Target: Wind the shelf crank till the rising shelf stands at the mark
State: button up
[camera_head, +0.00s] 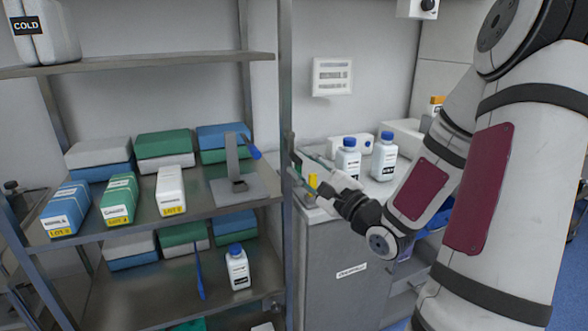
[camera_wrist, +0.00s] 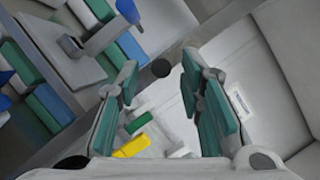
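My gripper (camera_head: 306,176) is beside the metal shelf post (camera_head: 285,95), pointing left. In the wrist view my gripper (camera_wrist: 160,82) has its two green-padded fingers wide apart, with nothing between the pads. A round black knob (camera_wrist: 160,68) shows just beyond the fingertips, between them in the picture; it may be the crank's handle, and its distance is unclear. A grey plate with an upright post (camera_head: 238,188) and a blue lever (camera_head: 255,153) sits on the middle shelf (camera_head: 130,232). I cannot make out the mark or which shelf rises.
Labelled boxes (camera_head: 118,199) and stacked green, blue and grey boxes fill the middle shelf. A blue-capped bottle (camera_head: 238,268) stands below. Right of the post, a counter holds white bottles (camera_head: 347,160) and a yellow item (camera_head: 312,181) close to my gripper.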

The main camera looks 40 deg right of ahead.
jog(key=shift+x, duration=1.15)
grip_shut()
jog(key=shift+s+d+r+n+p, duration=0.2)
jog(key=shift+n+p, duration=0.4)
jog(key=shift+p, duration=1.2)
